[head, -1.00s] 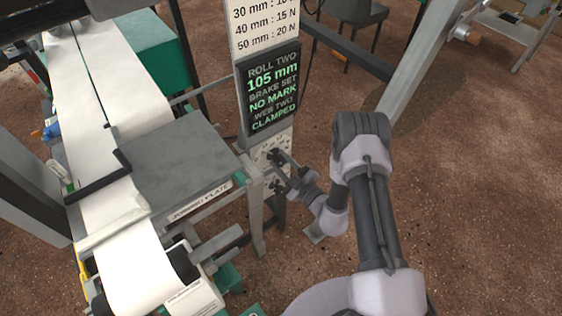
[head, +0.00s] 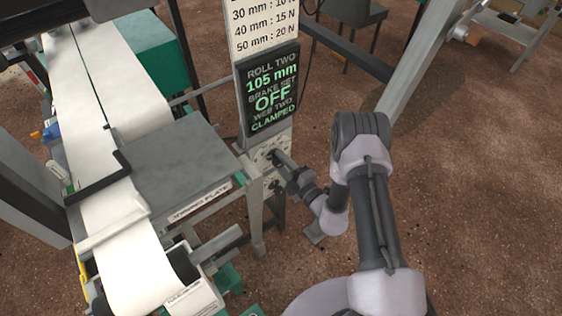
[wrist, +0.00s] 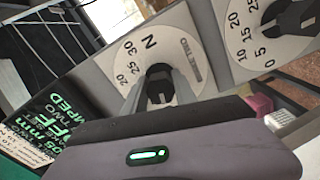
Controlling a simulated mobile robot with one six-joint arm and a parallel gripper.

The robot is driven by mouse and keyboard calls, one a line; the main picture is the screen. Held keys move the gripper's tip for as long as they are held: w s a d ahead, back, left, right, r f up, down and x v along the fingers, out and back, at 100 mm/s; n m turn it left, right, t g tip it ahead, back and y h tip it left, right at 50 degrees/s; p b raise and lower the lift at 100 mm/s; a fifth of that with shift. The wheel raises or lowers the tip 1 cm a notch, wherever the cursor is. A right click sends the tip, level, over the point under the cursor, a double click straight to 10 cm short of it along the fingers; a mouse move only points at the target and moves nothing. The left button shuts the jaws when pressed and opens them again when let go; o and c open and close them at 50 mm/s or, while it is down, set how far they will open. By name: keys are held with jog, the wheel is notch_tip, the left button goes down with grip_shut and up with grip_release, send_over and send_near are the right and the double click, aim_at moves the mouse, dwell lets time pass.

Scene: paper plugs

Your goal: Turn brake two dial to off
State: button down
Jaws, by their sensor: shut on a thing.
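The brake two dial (wrist: 195,42) is a round white plate with black numbers, partly readable as 20, 25, 30 and N, and a partly hidden label ending in "TWO". Its black knob (wrist: 158,72) sits between the fingers of my gripper (wrist: 160,88), which is shut on it. In the head view my gripper (head: 279,158) reaches the small panel under the display, and the knob is mostly hidden there. The display (head: 269,90) reads "ROLL TWO 105 mm, BRAKE SET OFF, WEB TWO CLAMPED".
A second dial (wrist: 275,30) with a black knob lies just right of the held one in the wrist view. The grey joining plate (head: 178,155) and white paper webs (head: 75,110) stand left of the panel. Brown floor (head: 460,190) is open at right.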

dwell(0.5)
jog(key=c, duration=1)
grip_release()
jog(key=p+v, duration=0.4)
jog(key=v, duration=1.3)
jog(key=shift+s+d, duration=0.2)
jog(key=shift+s, duration=0.05)
